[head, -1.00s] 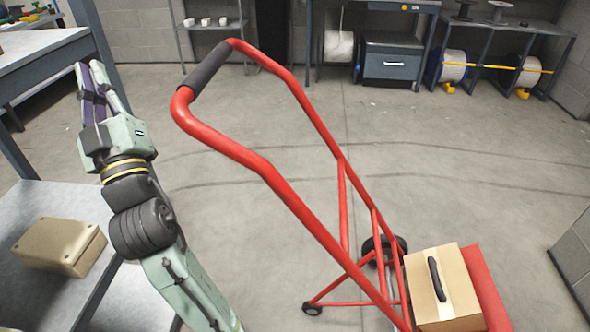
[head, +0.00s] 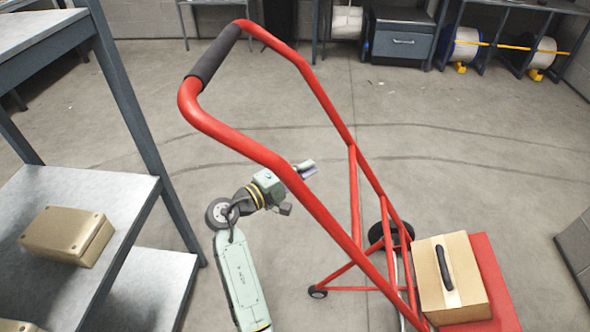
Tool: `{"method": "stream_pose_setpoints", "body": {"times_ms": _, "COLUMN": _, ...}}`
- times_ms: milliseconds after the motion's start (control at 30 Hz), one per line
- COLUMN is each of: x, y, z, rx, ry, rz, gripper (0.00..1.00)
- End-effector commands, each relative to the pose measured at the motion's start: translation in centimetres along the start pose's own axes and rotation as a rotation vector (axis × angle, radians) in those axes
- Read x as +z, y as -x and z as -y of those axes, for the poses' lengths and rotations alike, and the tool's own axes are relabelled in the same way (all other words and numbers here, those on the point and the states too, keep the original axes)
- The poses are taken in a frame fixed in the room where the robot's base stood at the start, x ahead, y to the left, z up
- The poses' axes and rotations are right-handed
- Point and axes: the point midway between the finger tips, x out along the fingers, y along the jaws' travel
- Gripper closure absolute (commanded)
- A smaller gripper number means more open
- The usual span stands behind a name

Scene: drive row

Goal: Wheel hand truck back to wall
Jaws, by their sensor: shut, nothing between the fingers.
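The red hand truck (head: 330,106) stands tilted across the middle of the head view. Its dark grip (head: 214,56) is at the upper left, its wheels (head: 390,235) at the lower right. A cardboard box (head: 440,280) with a dark handle sits on its red toe plate (head: 495,275). My gripper (head: 308,168) is shut and empty. It appears beyond the near red side tube, which covers part of it, and it points to the upper right, well below the grip in the picture. I cannot tell whether it touches the tube.
A grey shelf unit (head: 140,110) with a tan box (head: 68,236) stands close on the left. Along the back wall are a grey drawer cabinet (head: 402,40) and a rack with cable reels (head: 466,45). The floor between is clear.

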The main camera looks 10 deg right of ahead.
Motion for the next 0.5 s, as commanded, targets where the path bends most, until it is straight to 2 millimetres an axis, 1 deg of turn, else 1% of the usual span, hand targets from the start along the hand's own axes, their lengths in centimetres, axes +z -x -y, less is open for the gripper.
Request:
{"method": "stream_pose_setpoints", "body": {"times_ms": 33, "x": 0.1, "y": -1.3, "z": -0.2, "rx": -0.001, "ry": 0.0, "rz": 0.004, "gripper": 1.0}}
{"method": "stream_pose_setpoints", "body": {"times_ms": 100, "x": 0.1, "y": -2.8, "z": -0.2, "rx": 0.0, "ry": 0.0, "rz": 0.003, "gripper": 1.0}}
{"method": "stream_pose_setpoints", "body": {"times_ms": 233, "x": 0.1, "y": -5.4, "z": -0.2, "rx": -0.001, "ry": -0.001, "rz": 0.002, "gripper": 1.0}}
{"method": "stream_pose_setpoints", "body": {"times_ms": 300, "x": 1.1, "y": -6.1, "z": -0.1, "rx": -0.002, "ry": 0.0, "rz": 0.001, "gripper": 1.0}}
{"method": "stream_pose_setpoints", "body": {"times_ms": 500, "x": 2.5, "y": -7.5, "z": -0.1, "rx": -0.001, "ry": -0.002, "rz": -0.002, "gripper": 1.0}}
